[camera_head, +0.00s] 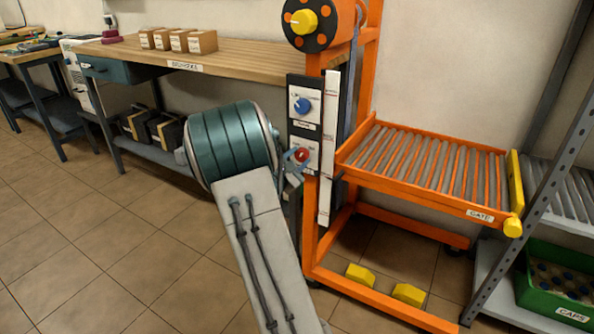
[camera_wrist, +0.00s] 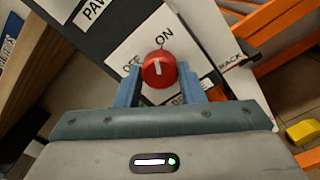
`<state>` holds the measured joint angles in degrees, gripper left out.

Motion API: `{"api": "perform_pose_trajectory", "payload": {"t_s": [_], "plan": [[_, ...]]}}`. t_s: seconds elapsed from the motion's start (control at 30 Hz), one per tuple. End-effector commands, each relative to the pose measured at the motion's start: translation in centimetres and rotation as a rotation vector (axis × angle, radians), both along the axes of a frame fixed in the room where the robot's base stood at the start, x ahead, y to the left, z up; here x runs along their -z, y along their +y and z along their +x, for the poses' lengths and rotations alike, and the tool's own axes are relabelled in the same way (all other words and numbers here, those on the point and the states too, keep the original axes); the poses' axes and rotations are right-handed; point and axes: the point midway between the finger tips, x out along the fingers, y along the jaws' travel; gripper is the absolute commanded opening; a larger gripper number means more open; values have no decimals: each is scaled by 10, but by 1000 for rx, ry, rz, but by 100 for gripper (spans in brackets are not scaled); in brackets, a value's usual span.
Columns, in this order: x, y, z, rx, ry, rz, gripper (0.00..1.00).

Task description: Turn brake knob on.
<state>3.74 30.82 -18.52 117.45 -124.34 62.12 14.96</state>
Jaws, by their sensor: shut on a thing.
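The red brake knob (camera_wrist: 159,72) sits on a white plate (camera_wrist: 143,43) marked OFF and ON. Its white pointer line stands about upright in the wrist view, between the two words. My gripper (camera_wrist: 160,82) is shut on the knob, with one blue finger on each side. The label below the knob is partly hidden by the fingers. In the head view the knob (camera_head: 301,155) is low on the dark panel (camera_head: 292,129), with my gripper (camera_head: 294,161) reaching it from the left.
A blue knob (camera_head: 303,106) on a white plate is just above. The orange frame (camera_head: 313,220) and roller conveyor (camera_head: 425,165) stand to the right. A workbench (camera_head: 240,62) with several boxes is behind left. Yellow blocks (camera_head: 360,274) lie low inside the frame. Floor at left is clear.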

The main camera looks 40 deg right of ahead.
Motion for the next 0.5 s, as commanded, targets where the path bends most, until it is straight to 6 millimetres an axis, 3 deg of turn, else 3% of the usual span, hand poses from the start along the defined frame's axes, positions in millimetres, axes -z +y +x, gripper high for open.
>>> {"api": "perform_pose_trajectory", "payload": {"t_s": [0.03,0.5], "plan": [[6,0,0,1,-36,14,13],[3,0,0,0,-244,103,13]]}}
